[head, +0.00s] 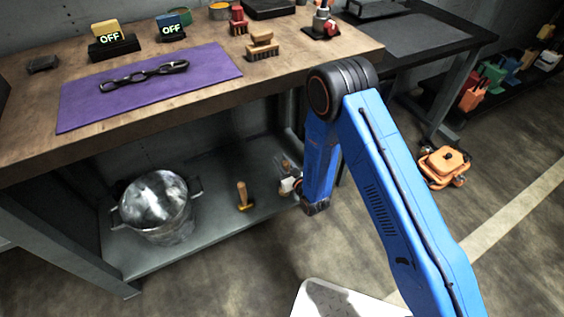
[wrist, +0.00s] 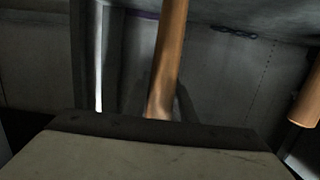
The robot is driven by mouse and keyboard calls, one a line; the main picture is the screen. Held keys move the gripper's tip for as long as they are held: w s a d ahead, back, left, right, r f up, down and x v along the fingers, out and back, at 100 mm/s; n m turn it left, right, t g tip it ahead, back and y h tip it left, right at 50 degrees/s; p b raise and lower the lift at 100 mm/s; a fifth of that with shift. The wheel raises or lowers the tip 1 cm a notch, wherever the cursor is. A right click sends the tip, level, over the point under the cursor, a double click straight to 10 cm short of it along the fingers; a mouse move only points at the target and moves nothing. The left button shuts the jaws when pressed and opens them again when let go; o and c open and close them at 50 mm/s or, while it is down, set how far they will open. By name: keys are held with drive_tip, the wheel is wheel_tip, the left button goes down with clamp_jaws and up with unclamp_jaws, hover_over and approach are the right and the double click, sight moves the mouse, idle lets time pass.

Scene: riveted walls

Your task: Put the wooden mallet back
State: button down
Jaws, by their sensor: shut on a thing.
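My gripper (head: 290,185) is low over the shelf under the workbench, mostly hidden behind my blue arm. It is shut on the wooden mallet, whose brown handle (head: 286,165) shows just above it. In the wrist view the wooden handle (wrist: 170,50) rises upright from behind a broad pale block with a dark edge (wrist: 155,150). That block hides the fingertips, and I cannot tell whether it is the mallet's head.
On the lower shelf (head: 185,250) stand a metal pot (head: 157,207) and another wooden-handled tool with a yellow head (head: 243,197). The bench above bears a purple mat (head: 150,88) with a dark wrench-like tool (head: 143,74). An orange case (head: 444,165) is on the floor.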

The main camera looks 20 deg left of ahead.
drive_tip(key=shift+f, duration=0.1)
drive_tip(key=c, duration=1.5)
unclamp_jaws()
drive_tip(key=v, duration=1.2)
